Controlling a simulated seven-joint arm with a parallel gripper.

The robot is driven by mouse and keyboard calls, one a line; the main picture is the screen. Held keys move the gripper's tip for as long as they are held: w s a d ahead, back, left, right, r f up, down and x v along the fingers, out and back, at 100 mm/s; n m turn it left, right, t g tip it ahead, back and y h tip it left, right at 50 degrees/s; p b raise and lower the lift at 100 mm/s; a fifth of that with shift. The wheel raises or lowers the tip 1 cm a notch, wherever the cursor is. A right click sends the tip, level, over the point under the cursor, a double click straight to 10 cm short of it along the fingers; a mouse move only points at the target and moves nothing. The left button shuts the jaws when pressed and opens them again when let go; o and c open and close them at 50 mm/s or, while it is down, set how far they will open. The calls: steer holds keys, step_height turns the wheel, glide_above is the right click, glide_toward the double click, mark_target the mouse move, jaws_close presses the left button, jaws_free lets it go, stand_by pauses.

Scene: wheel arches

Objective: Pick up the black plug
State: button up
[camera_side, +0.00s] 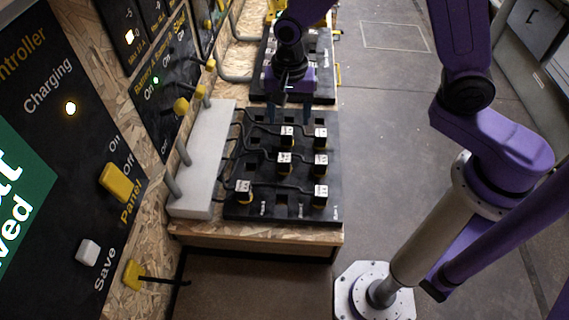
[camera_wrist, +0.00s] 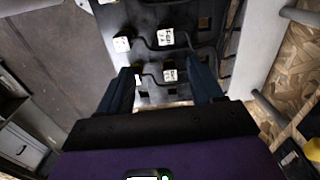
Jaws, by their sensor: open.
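Several black plugs with white labelled tops stand in the sockets of a black board (camera_side: 290,211). One black plug (camera_side: 287,132) is in the row nearest my gripper, with another plug (camera_side: 320,138) to its right; I cannot tell which one the task means. My gripper (camera_side: 288,108) is above the far end of this board, fingers pointing down, open and empty. In the wrist view, my gripper (camera_wrist: 160,90) has its fingers wide apart, with a plug (camera_wrist: 170,75) showing between them and another plug (camera_wrist: 165,37) beyond. The plugs' lower parts are mostly hidden.
Black cables run from the plugs to a grey block (camera_side: 205,160) with upright grey pegs on the left. A control panel (camera_side: 60,150) with a yellow switch (camera_side: 117,182) stands farther left. A second black board (camera_side: 322,80) lies behind my gripper. Open floor (camera_side: 385,150) is on the right.

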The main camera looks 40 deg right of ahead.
mark_target(285, 158)
steer(key=f, duration=1.2)
steer(key=shift+w+f, duration=0.45)
steer(key=shift+f, duration=0.7)
steer(key=shift+w+f, duration=0.25)
steer(key=shift+f, duration=1.45)
steer(key=c, duration=1.1)
